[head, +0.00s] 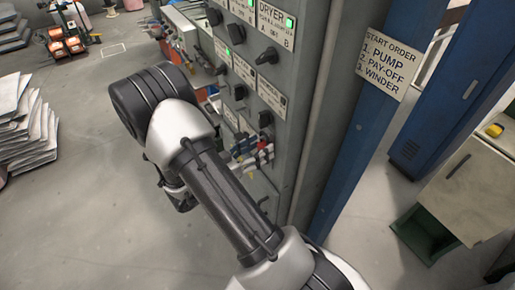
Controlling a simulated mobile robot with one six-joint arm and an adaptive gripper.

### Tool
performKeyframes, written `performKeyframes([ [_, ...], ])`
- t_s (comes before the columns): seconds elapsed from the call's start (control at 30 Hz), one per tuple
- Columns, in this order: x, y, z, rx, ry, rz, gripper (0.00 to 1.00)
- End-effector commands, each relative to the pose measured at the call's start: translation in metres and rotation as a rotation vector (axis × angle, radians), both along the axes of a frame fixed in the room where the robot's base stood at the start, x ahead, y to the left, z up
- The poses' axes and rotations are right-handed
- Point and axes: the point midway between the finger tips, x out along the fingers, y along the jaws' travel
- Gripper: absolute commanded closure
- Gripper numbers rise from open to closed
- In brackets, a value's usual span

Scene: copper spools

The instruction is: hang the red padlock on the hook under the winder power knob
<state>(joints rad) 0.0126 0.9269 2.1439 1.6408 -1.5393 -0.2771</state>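The grey control panel (310,60) carries several black knobs and labels in the head view. One label reads DRYER; I cannot read which knob is the winder's. A small red item (263,144), possibly the red padlock, shows in a cluster of small coloured things low on the panel, just right of my arm. The hook under the winder knob cannot be made out. My gripper (181,198) is mostly hidden behind my arm, left of and below that cluster. Only a dark part of it shows, so its fingers and anything in them cannot be seen.
A blue post (365,125) with a START ORDER sign (386,63) stands right of the panel. A beige cabinet (465,190) and a green bin (425,235) are at the right. Stacked sheets (25,130) lie at the left. The floor at the lower left is clear.

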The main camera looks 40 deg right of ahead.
Motion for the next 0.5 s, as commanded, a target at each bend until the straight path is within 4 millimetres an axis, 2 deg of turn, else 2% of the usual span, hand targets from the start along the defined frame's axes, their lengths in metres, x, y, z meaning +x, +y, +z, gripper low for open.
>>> performKeyframes([
  [0.37, 0.0, 0.0004, -0.0004, 0.001, 0.0, 0.0, 0.4],
  [0.5, 0.0017, 0.0095, 0.0001, 0.001, 0.0, 0.003, 0.4],
])
